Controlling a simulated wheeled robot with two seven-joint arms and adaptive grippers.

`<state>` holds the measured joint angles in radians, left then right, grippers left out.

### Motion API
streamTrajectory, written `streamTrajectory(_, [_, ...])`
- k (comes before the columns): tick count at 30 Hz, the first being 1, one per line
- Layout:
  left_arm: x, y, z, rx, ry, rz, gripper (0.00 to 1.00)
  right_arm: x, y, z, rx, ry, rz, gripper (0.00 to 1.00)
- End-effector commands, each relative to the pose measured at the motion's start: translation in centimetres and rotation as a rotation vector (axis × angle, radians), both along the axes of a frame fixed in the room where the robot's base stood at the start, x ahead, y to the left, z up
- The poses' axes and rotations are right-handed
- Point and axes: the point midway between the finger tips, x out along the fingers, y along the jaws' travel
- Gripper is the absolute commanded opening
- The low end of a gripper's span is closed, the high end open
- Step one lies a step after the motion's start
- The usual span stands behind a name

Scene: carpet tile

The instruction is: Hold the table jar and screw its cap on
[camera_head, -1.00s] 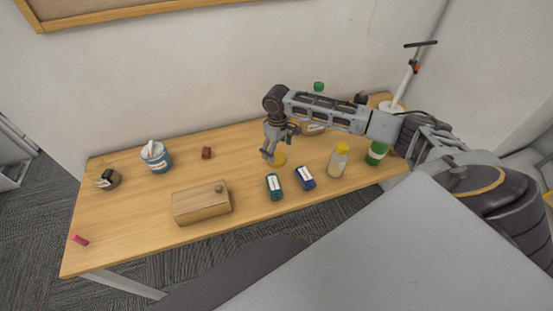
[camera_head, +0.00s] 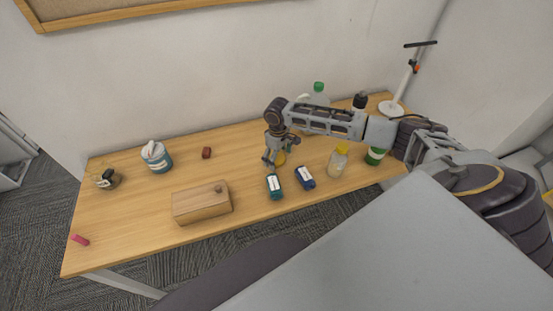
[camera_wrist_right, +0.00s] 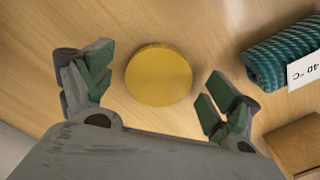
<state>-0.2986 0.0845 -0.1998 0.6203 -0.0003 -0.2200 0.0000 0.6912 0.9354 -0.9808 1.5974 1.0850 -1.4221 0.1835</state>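A round gold cap-like disc (camera_wrist_right: 159,75) lies on the wooden table, seen from above in the right wrist view. In the head view it is a small yellow patch (camera_head: 280,158) beside my right gripper. My right gripper (camera_head: 272,163) is open and points down over it. In the right wrist view its two fingers (camera_wrist_right: 158,92) stand apart on either side of the disc, touching nothing visible. A small jar-like container (camera_head: 108,181) with a dark part at its top is at the table's far left; I cannot tell if it is the table jar. My left gripper is not in view.
A wooden box (camera_head: 201,203), a blue-white tub (camera_head: 157,158) and a yellow-capped bottle (camera_head: 338,161) stand on the table (camera_head: 235,146). More bottles stand behind my right arm.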

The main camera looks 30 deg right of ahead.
Motion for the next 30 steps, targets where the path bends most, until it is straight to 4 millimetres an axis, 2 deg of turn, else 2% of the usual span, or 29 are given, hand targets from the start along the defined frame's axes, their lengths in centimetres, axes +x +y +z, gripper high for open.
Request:
streamTrajectory(2, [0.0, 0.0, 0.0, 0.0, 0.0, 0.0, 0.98, 0.0, 0.0, 0.0, 0.0, 0.0, 0.0, 0.76])
streamTrajectory(7, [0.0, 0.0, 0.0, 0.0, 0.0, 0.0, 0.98, 0.0, 0.0, 0.0, 0.0, 0.0, 0.0, 0.57])
streamTrajectory(20, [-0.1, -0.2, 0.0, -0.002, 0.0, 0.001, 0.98, 0.0, 0.0, 0.2, 0.0, -0.001, 0.0, 0.57])
streamTrajectory(26, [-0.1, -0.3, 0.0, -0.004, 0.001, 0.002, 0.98, 0.1, 0.0, 1.6, -0.001, -0.001, 0.0, 0.57])
streamTrajectory(30, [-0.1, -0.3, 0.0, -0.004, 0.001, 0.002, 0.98, 0.1, 0.0, 3.3, 0.0, -0.002, 0.0, 0.57])
